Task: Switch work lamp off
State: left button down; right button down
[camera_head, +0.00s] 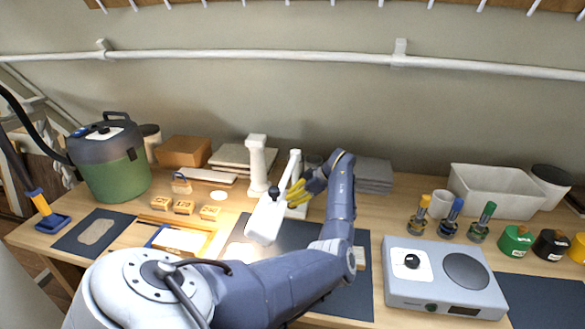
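The work lamp has a white box-shaped head (266,219) with a black knob (274,193) on top, and it stands at the middle of the table. A white upright post (293,170) rises behind the head. The table around and left of the head looks brightly lit. My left gripper (296,193), with yellow fingers, is just right of the lamp head, near the knob and in front of the post. Whether it touches the lamp is unclear, and its finger gap is too small to judge. My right gripper is out of view.
A green and grey canister (113,168) stands at the left, beside small wooden blocks (184,206). A white column (257,165) is behind the lamp. A dark mat (345,299) lies under my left arm.

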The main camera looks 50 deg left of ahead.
pick_arm(q)
jog(key=shift+f, duration=0.9)
jog(key=shift+r, duration=0.45)
jog(key=r, duration=0.4)
jog(key=shift+w+d+r, duration=0.1)
jog(key=shift+w+d, duration=0.2)
jog(key=shift+d, duration=0.05)
jog(key=v, duration=0.8)
jog(key=shift+d+r, duration=0.2)
jog(key=shift+r, duration=0.15)
jog(key=shift+w, duration=0.15)
